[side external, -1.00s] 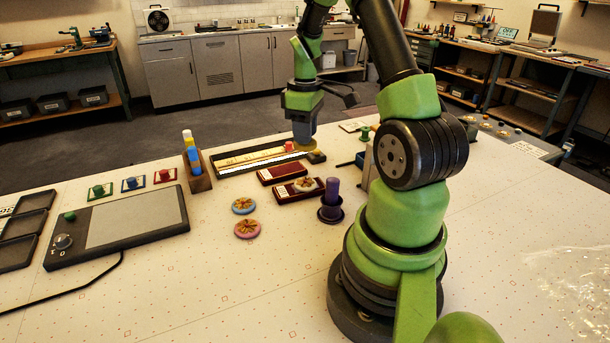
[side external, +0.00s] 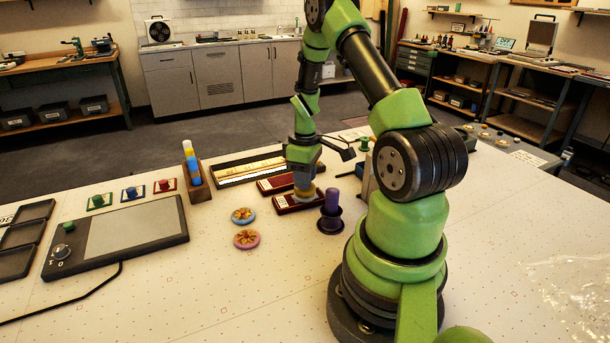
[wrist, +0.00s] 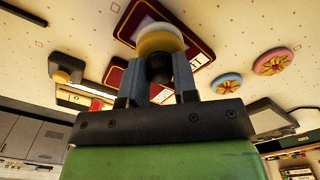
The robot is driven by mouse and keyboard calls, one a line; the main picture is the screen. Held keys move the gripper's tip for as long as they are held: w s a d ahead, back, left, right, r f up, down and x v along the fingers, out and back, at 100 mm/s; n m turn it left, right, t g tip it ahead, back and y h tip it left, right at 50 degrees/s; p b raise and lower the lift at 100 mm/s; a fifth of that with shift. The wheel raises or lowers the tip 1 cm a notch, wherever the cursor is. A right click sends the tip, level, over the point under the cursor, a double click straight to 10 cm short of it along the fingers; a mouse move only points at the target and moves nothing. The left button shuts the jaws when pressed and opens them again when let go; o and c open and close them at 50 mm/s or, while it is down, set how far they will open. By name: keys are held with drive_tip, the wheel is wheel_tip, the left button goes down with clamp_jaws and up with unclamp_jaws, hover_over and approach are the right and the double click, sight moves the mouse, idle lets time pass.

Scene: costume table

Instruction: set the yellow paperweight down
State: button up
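The yellow paperweight (wrist: 155,49) is a round yellow disc with a dark knob, which sits between the two fingers of my gripper (wrist: 158,78) in the wrist view. In the side view my gripper (side external: 304,184) points down over the nearer dark red case (side external: 285,203), with a bit of the paperweight (side external: 304,195) showing below it. A pale round edge (wrist: 160,31) shows beyond the paperweight in the wrist view, in line with the case. I cannot tell whether the paperweight touches what lies under it.
A purple spool-like piece (side external: 331,207) stands close right of the case. A second dark red case (side external: 270,185) and a long tray (side external: 228,181) lie behind. Blue (side external: 243,216) and pink (side external: 247,239) flower discs lie at the left front.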

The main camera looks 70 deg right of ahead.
drive_tip(key=o, duration=0.5)
drive_tip(key=shift+c, duration=0.2)
drive_tip(key=shift+r, duration=0.1)
wheel_tip(320, 180, up, 12)
drive_tip(key=w+a+r+t, duration=0.1)
drive_tip(key=w+a+r, duration=0.1)
drive_tip(key=a+r, duration=0.4)
drive_tip(key=s+a+r+m+t+y, duration=0.1)
drive_tip(key=s+a+r+m+t, duration=0.1)
drive_tip(key=a, duration=0.8)
drive_tip(key=s+a+r+m+t+y, duration=0.1)
drive_tip(key=s+a+r+t, duration=0.3)
drive_tip(key=a, duration=0.6)
drive_tip(key=shift+s+a+r+m, duration=0.2)
drive_tip(key=shift+s+r+m, duration=0.3)
drive_tip(key=shift+s+r, duration=0.75)
drive_tip(key=shift+s+f, duration=0.15)
drive_tip(key=shift+f, duration=0.05)
